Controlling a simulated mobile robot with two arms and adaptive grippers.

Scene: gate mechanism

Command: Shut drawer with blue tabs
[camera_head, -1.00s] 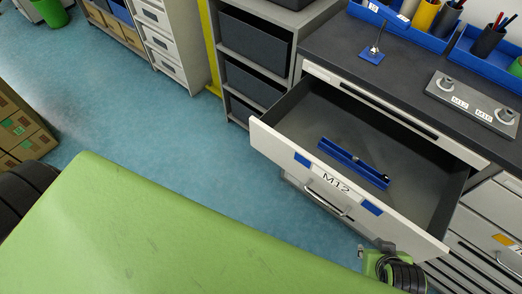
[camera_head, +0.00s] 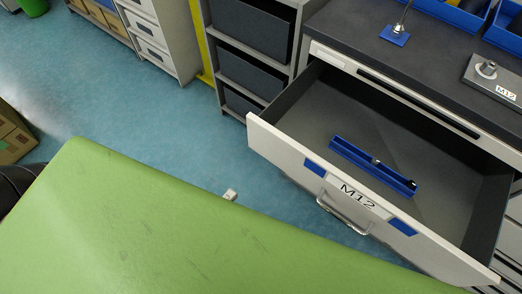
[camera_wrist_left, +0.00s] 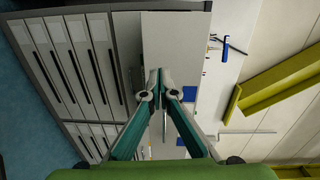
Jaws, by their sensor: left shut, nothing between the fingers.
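In the head view, the white drawer (camera_head: 270,135) with two blue tabs (camera_head: 401,227) and an M12 label is pulled far out of the grey-topped cabinet. A metal bar handle (camera_head: 345,211) is on its front. A blue holder (camera_head: 372,165) with small dark parts lies inside. A small pale tip (camera_head: 230,195), apparently of my left gripper, shows past the green surface, left of the drawer front and apart from it. In the left wrist view, my left gripper (camera_wrist_left: 158,76) is shut and empty, in front of the white drawer front (camera_wrist_left: 175,50). My right gripper is out of view.
The cabinet's dark worktop (camera_head: 385,50) holds a blue stand (camera_head: 394,35) and a grey M12 block (camera_head: 497,82). A shelf with dark bins (camera_head: 250,72) stands left of the drawer. Blue floor (camera_head: 130,110) is clear on the left.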

